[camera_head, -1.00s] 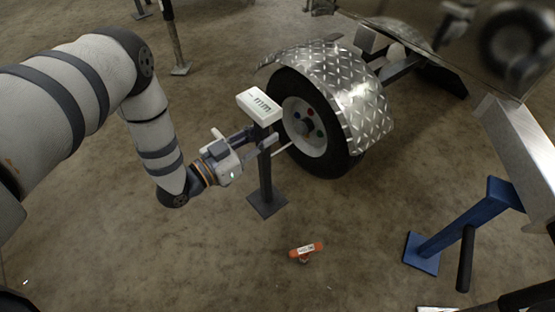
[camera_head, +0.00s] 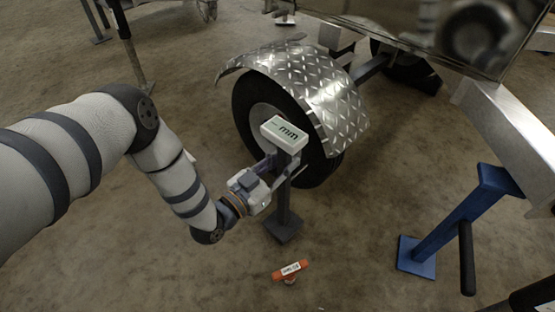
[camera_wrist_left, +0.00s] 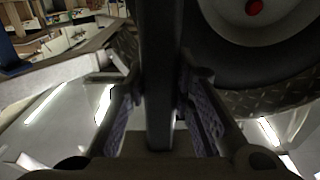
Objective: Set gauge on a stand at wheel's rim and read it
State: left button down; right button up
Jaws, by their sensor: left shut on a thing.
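The gauge (camera_head: 285,134), a pale box with a display reading "mm", sits on top of a dark stand (camera_head: 284,205) with a square base plate. My left gripper (camera_head: 277,170) is shut on the stand's post, below the box. In the left wrist view the post (camera_wrist_left: 158,80) stands between both fingers. The wheel (camera_head: 243,112), a black tyre with a pale rim, is just behind the gauge, which hides part of it. Its rim (camera_wrist_left: 240,22) shows at the upper right of the wrist view. I cannot tell whether the gauge touches the rim or the base touches the floor. My right gripper is not in view.
A diamond-plate fender (camera_head: 305,85) covers the wheel's top. An orange object with a white label (camera_head: 291,270) lies on the floor in front of the stand. A blue support stand (camera_head: 450,232) is at the right. The floor at centre left is clear.

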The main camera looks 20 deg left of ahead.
aim_at(280, 174)
pick_arm(q)
notch_tip(280, 174, down, 3)
jog(key=shift+r+b, duration=0.1)
jog(key=shift+b, duration=0.45)
jog(key=shift+r, duration=0.1)
jog(key=c, duration=1.8)
grip_release()
jog(key=shift+f, duration=0.3)
jog(key=o, duration=0.4)
